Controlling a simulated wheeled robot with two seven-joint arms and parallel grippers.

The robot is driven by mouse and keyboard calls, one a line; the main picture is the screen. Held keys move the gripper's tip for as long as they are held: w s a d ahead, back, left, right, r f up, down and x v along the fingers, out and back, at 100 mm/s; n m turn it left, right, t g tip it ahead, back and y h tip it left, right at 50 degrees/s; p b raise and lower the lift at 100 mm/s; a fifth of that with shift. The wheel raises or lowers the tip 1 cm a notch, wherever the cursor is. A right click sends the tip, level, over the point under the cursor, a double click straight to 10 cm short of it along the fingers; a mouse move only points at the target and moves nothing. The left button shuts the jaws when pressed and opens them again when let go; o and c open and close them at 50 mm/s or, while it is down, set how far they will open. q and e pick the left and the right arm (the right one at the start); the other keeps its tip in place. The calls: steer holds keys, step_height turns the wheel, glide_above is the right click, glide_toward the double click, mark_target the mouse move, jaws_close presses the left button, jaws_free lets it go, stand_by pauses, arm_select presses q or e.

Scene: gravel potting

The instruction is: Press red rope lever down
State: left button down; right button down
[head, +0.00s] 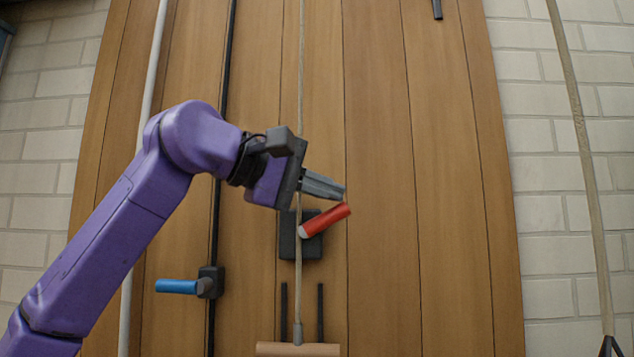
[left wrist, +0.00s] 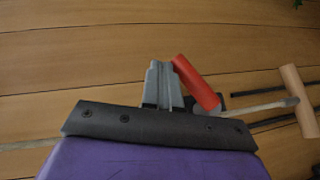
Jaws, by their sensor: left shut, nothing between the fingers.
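The red rope lever (head: 326,220) sits on a dark block on the wooden panel. It is tilted, with its free end up and to the right. A rope (head: 299,100) runs vertically past the lever's pale pivot end. My left gripper (head: 343,192) is shut and empty, with its fingertips just above the lever's upper end. In the left wrist view the closed fingers (left wrist: 163,82) are beside the red lever (left wrist: 197,82); I cannot tell whether they touch. My right gripper is in neither view.
A blue lever (head: 178,286) sticks out left from a dark bracket on a black pole, lower left. Another rope (head: 584,150) hangs at the right before the white brick wall. The panel right of the lever is clear.

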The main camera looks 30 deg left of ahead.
mark_target(344, 203)
arm_select(q)
steer(key=shift+w+d+f+p, duration=0.45)
steer(key=shift+w+d+p, duration=0.2)
steer(key=shift+p, duration=0.2)
steer(key=shift+d, duration=0.1)
steer(key=shift+d+f+m+g+y+p, duration=0.15)
steer(key=shift+f+m+g+y+p, duration=0.2)
steer(key=shift+g+p, duration=0.2)
steer(key=shift+f, duration=0.15)
stand_by(0.5)
steer(key=r+p, duration=0.3)
steer(key=a+r+p, duration=0.1)
steer(key=r, duration=0.1)
steer(key=shift+w, duration=0.3)
steer(key=s+d+r, duration=0.1)
steer(key=s+r, duration=0.4)
steer(key=r, duration=0.2)
steer(key=shift+s+d+b, duration=0.25)
steer(key=shift+b, duration=0.05)
